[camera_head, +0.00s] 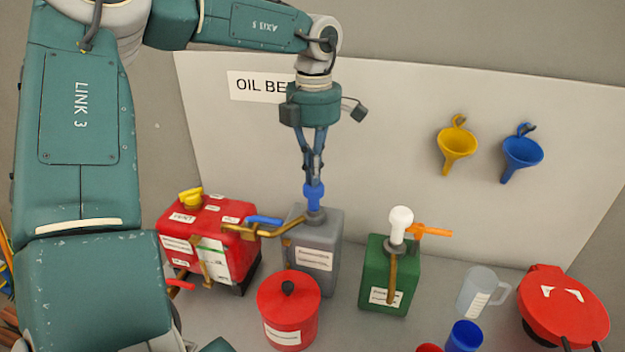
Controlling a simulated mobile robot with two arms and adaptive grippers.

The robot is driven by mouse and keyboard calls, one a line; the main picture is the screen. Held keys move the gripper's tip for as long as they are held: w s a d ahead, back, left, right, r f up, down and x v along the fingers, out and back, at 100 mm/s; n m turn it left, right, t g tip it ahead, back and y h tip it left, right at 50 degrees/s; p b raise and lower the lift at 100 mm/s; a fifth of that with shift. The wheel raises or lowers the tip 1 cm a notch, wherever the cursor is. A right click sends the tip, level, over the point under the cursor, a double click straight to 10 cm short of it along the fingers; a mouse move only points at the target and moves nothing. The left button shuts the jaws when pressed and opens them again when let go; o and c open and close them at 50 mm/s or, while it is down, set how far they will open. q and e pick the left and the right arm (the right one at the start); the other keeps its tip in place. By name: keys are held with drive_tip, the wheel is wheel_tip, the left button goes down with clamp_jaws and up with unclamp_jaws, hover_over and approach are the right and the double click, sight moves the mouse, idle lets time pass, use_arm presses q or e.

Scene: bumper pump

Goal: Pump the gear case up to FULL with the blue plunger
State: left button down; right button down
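The blue plunger (314,196) stands upright on top of a grey oil can (325,240) with a white label. My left gripper (314,176) points straight down over it. Its fingers are close together, with their tips at the plunger's top; I cannot tell if they grip it or only touch it. A brass spout (268,231) runs left from the can to the red gear case (236,222). A blue lever (263,220) lies by the spout. My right gripper is out of view.
A green can (376,273) with a white knob and orange spout stands right of the grey can. A red lidded pot (287,318) stands in front. A clear jug (479,293), blue cup (464,336) and red container (565,308) are at right. Funnels hang on the back board.

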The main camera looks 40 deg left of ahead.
use_arm(q)
drive_tip(key=shift+f, duration=0.15)
idle(0.3)
drive_tip(key=shift+f+b, duration=1.35)
drive_tip(key=shift+f, duration=0.4)
drive_tip(key=shift+r, duration=0.1)
drive_tip(key=shift+r+p, duration=1.25)
drive_tip(key=shift+r, duration=0.5)
drive_tip(key=shift+f+b, duration=1.5)
drive_tip(key=shift+f, duration=0.5)
drive_tip(key=shift+r+p, duration=1.5)
drive_tip(key=shift+r, duration=0.5)
drive_tip(key=shift+f, duration=0.1)
